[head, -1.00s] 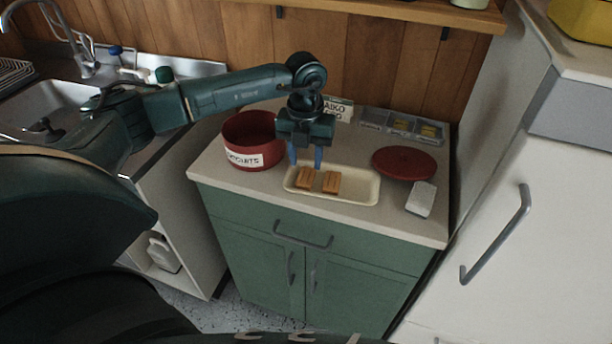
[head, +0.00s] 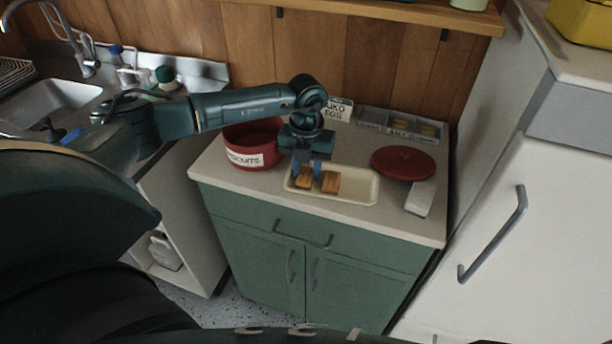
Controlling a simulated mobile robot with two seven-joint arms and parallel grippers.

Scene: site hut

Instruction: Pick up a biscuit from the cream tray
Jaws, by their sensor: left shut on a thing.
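The cream tray (head: 355,190) lies on the counter of the green cabinet and holds two brown biscuits. My left gripper (head: 306,172) points down into the left part of the tray. Its blue fingers are shut on the left biscuit (head: 304,183), one finger on each side. The biscuit appears low in the tray; I cannot tell whether it touches the tray floor. The right biscuit (head: 330,183) lies just beside it, close to the right finger. My right gripper is not in view.
A red tin labelled biscuits (head: 250,150) stands open left of the tray. A round red lid (head: 404,163) and a whitish block (head: 420,198) lie to the right. A divided clear box (head: 400,124) and a sign (head: 338,108) stand behind.

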